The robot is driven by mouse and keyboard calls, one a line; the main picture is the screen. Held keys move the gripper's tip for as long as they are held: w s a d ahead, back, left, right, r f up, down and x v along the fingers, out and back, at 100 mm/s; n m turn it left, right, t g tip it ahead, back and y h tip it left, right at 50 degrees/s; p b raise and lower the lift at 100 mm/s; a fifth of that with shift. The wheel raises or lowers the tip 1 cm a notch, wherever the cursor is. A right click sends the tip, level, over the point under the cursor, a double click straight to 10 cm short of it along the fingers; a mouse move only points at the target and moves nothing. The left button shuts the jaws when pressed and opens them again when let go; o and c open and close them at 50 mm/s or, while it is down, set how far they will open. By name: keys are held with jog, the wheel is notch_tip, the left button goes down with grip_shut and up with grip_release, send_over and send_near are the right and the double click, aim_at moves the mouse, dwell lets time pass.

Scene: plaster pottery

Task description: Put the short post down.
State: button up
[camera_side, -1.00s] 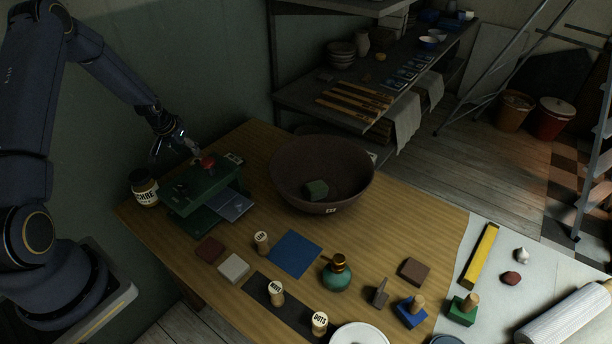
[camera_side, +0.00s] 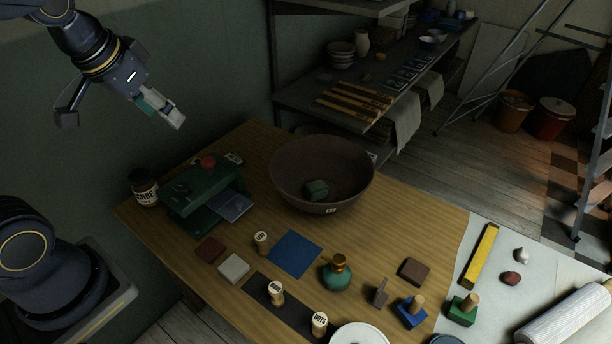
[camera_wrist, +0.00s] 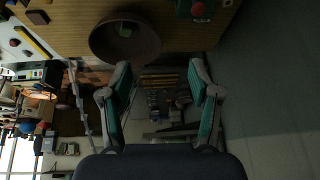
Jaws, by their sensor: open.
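My gripper (camera_side: 168,112) is open and empty, raised high at the upper left, well above and apart from the table. In the wrist view its two teal-lined fingers (camera_wrist: 160,80) stand wide apart with nothing between them. I cannot tell for sure which piece is the short post. A red-topped piece (camera_side: 207,162) is on the green stepped stand (camera_side: 190,190); it also shows in the wrist view (camera_wrist: 198,9). Several round wooden pieces with lettered tops stand upright on the table, one (camera_side: 261,242) left of the blue square (camera_side: 294,253).
A brown bowl (camera_side: 285,180) holds a green block (camera_side: 316,189). A labelled dark jar (camera_side: 145,188) stands left of the stand. A teal bottle (camera_side: 337,275), tiles and stamps crowd the front. The wood right of the bowl (camera_side: 400,215) is clear.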

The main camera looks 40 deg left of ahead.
jog(key=s+d+h, duration=0.1)
jog(key=s+d, duration=0.2)
jog(key=s, duration=0.3)
jog(key=shift+s+d+r+m, duration=0.15)
jog(key=shift+d+r+m, duration=0.05)
jog(key=shift+m, duration=0.2)
dwell(0.7)
